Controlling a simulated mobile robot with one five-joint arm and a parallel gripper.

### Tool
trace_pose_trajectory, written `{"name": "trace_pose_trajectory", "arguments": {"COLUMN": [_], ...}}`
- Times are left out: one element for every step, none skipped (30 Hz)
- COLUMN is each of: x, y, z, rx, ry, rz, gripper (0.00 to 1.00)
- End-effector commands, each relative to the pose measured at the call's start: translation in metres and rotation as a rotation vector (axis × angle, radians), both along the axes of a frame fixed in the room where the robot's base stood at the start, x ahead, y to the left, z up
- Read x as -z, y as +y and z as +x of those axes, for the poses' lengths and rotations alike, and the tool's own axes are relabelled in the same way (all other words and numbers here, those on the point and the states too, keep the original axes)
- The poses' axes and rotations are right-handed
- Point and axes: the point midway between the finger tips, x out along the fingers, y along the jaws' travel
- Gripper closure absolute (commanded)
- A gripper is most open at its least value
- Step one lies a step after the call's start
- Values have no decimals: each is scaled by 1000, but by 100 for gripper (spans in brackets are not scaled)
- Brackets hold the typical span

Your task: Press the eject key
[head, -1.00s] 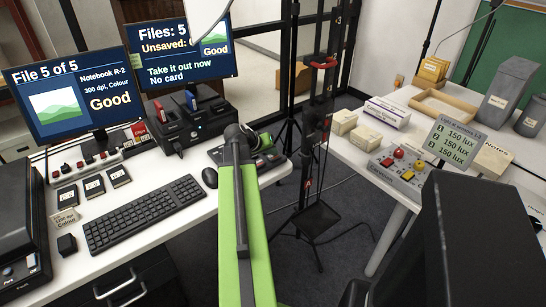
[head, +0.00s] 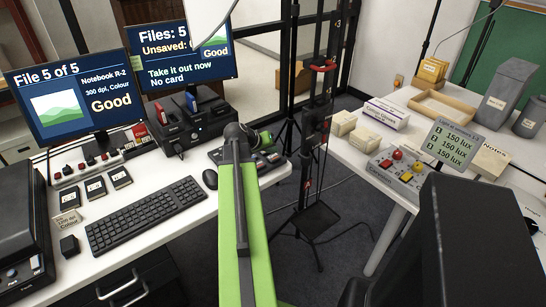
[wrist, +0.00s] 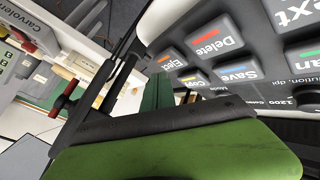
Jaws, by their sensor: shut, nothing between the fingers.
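The control panel (head: 270,158) is a dark grey keypad on the desk's right end, partly hidden by my arm. In the wrist view, the eject key (wrist: 172,58) is a grey key with an orange mark, labelled "Eject". It sits beside the delete key (wrist: 213,38) and the save key (wrist: 233,75). My gripper (head: 262,138) is shut and empty, at the panel in the head view. A large green and dark part of it fills the bottom of the wrist view, apart from the eject key in the picture. Contact with any key cannot be seen.
The right monitor (head: 165,50) reads "Take it out now" and "No card". Black card docks (head: 205,125) stand below it. The keyboard (head: 145,215) and mouse (head: 210,179) lie left of my arm. A black stand (head: 318,215) rises between the desk and the right table.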

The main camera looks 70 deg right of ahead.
Motion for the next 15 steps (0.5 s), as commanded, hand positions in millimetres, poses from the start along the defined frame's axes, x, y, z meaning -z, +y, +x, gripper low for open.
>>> {"name": "trace_pose_trajectory", "arguments": {"x": [0, -1, -3, -5, -7, -11, -15, -18, -23, -26, -29, -33, -36, -39, -43], "y": [0, 0, 0, 0, 0, 0, 0, 0, 0, 0, 0, 0, 0, 0, 0], "z": [0, 0, 0, 0, 0, 0, 0, 0, 0, 0, 0, 0, 0, 0, 0], "rx": [0, 0, 0, 0, 0, 0, 0, 0, 0, 0, 0, 0, 0, 0, 0], "ry": [0, 0, 0, 0, 0, 0, 0, 0, 0, 0, 0, 0, 0, 0, 0], "rz": [0, 0, 0, 0, 0, 0, 0, 0, 0, 0, 0, 0, 0, 0, 0], "gripper": [100, 100, 100, 100, 100, 100, 100, 100, 100, 100, 100, 100, 100, 100, 100]}}
